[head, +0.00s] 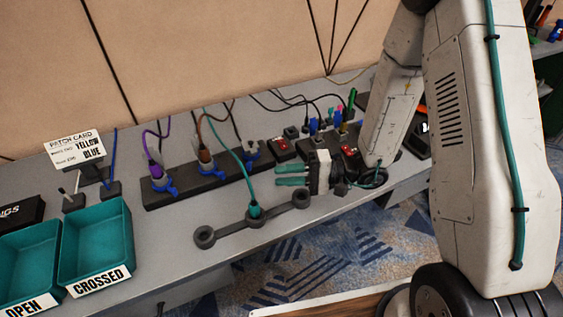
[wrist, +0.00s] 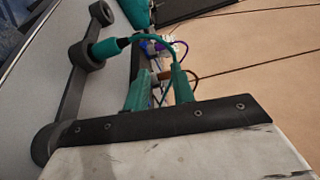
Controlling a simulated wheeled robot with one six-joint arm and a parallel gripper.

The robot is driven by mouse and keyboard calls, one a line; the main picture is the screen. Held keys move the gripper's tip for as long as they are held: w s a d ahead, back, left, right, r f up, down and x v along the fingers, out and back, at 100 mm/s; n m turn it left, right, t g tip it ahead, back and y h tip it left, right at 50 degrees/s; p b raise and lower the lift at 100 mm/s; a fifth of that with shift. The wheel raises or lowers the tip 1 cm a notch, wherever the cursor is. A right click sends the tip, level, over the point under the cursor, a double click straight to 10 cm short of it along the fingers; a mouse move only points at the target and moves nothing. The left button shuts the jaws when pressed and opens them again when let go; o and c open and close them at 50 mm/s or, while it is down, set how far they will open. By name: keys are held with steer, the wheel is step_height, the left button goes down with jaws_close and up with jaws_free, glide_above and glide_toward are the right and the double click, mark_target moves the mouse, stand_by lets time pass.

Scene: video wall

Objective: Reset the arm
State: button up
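My gripper (head: 277,175) has two teal fingers and is held low over the grey bench, pointing left in the head view. The fingers are apart with nothing seen between them. In the wrist view my gripper (wrist: 160,80) also shows a gap between its fingers. A teal plug (head: 254,211) with a teal cable sits in the middle of a dark grey holder bar (head: 226,227), to the lower left of my gripper. The plug also shows in the wrist view (wrist: 106,48), apart from the fingers.
A black socket strip (head: 205,184) with purple, brown and dark plugs lies behind the holder. A patch card (head: 75,147) stands at the left, behind teal trays marked OPEN (head: 28,257) and CROSSED (head: 97,238). Red switches (head: 283,146) and several coloured plugs are behind my gripper.

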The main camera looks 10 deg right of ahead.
steer(key=s+d+r+g+h, duration=0.2)
steer(key=s+r+g+h, duration=0.1)
steer(key=s+g, duration=0.25)
steer(key=s+d+r+g+h, duration=0.2)
steer(key=s+r+g+h, duration=0.15)
steer(key=s, duration=0.35)
steer(key=s+d+r+n+t+h, duration=0.1)
steer(key=s+d+r+t+h, duration=0.2)
steer(key=d+r+t+h, duration=0.1)
steer(key=s+d+r+n+t+h, duration=0.1)
steer(key=s+d+r+t+h, duration=0.3)
steer(key=d+r+h, duration=0.3)
steer(key=shift+s+d+r+n+t, duration=0.25)
steer(key=shift+d+r, duration=0.7)
steer(key=shift+r, duration=1.35)
